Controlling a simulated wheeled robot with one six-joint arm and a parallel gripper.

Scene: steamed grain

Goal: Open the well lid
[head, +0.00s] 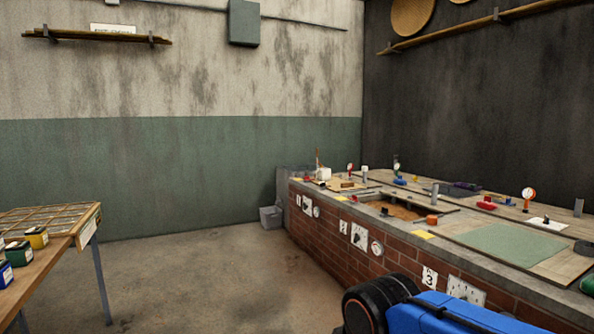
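A long brick counter (335,228) with several stations on its top runs along the right side. Its middle station has a dark recess with a brown surface in it (398,210). Nearer, a flat pale green panel (508,243) lies on the top between wooden boards. I cannot tell for sure which of these pieces is the well lid. Part of my blue and black arm shows at the bottom right, in front of the counter. My gripper is out of view.
Gauges (529,194), red and blue fittings and short posts stand on the counter. A wooden table (45,270) with small jars is at the left. A grey bin (270,216) stands by the counter's far end. The floor between is clear.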

